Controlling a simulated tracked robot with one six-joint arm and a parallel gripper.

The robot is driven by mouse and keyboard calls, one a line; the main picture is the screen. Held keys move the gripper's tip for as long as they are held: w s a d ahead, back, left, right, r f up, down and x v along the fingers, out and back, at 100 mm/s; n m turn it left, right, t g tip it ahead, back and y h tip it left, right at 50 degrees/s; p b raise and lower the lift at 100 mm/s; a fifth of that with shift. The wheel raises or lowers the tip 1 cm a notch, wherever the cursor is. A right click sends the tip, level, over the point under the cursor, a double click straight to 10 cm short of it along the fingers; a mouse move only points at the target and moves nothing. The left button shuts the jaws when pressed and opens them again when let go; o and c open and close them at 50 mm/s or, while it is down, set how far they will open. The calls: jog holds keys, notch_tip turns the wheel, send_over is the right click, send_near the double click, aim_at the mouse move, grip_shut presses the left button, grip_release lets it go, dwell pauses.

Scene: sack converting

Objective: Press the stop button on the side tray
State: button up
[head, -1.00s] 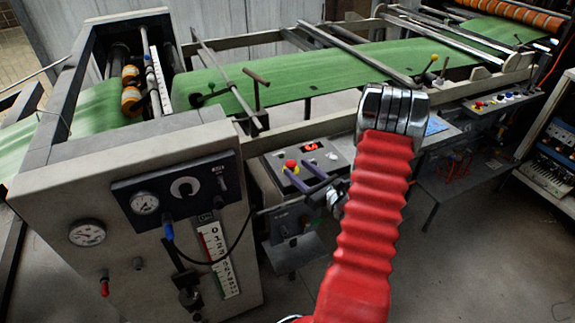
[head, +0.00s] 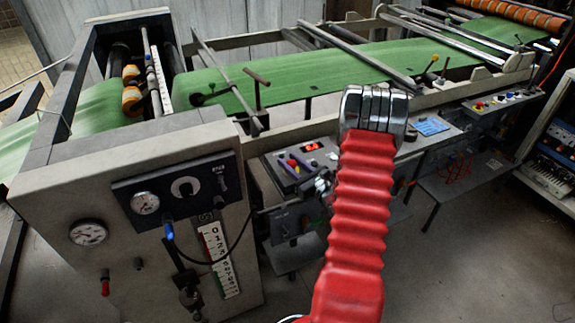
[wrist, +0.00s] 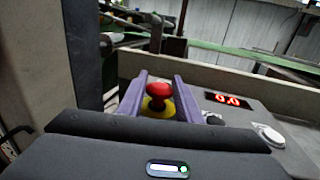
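A red mushroom button on a yellow base (wrist: 158,97) stands on a grey control panel (wrist: 258,118) in the wrist view. My gripper (wrist: 158,82) has two purple fingers set apart, with the button showing between them and nothing held. Whether the fingertips touch the button or panel I cannot tell. In the head view the gripper (head: 291,160) is over the left part of the panel (head: 327,158), with the button mostly hidden by the fingers. The rest of my wrist is partly behind my red arm sleeve.
The panel has a red lit display (wrist: 228,99), a dark knob (wrist: 213,118) and a pale round button (wrist: 268,134). A grey machine housing (head: 110,180) stands at left. The green web (head: 320,82) runs behind. Another button panel (head: 500,102) is at right.

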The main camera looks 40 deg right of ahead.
grip_shut()
jog(key=shift+f, duration=0.55)
jog(key=o, duration=0.5)
grip_release()
jog(key=shift+s, duration=0.1)
